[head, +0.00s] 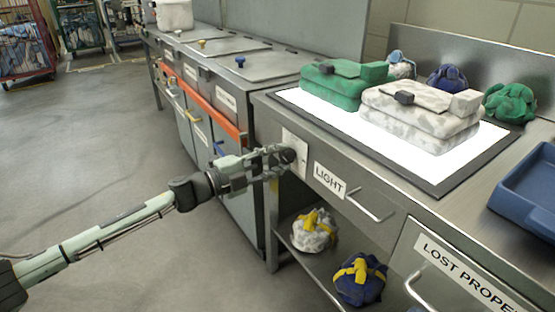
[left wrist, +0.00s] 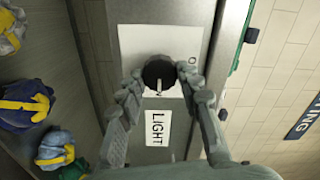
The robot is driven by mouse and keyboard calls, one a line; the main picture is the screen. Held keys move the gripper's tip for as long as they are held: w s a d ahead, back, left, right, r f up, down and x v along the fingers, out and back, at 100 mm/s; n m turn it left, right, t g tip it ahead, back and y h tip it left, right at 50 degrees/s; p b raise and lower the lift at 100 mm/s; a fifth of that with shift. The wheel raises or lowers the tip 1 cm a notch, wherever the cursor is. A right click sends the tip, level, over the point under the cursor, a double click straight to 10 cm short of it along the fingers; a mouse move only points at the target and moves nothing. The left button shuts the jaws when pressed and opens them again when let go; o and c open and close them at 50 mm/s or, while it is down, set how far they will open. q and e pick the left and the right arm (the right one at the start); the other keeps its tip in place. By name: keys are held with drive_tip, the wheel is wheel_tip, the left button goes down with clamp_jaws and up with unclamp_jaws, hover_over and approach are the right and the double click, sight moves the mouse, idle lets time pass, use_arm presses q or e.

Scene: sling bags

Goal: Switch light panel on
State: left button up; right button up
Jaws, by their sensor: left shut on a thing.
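The light panel (head: 400,151) is a bright white surface set in a dark frame in the bench top, and it looks lit. A round black knob (left wrist: 159,71) sits on a white plate on the bench front, beside the LIGHT label (head: 329,180). A white mark on the knob points towards that label in the left wrist view. My left gripper (head: 285,158) is at the knob, its fingers shut on the knob's two sides; they also show in the left wrist view (left wrist: 161,78). The fingers partly cover the plate in the head view. My right gripper is not in view.
A green bag (head: 335,84) and a white marbled bag (head: 420,112) lie on the panel. Several small bundles stand behind it. A blue tray (head: 530,190) is at the right. Drawer handles (head: 370,208) stick out below the bench top. Wrapped bags sit on the lower shelf.

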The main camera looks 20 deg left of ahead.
use_arm(q)
drive_tip(key=o, duration=1.2)
drive_tip(key=shift+c, duration=0.2)
drive_tip(key=v, duration=1.2)
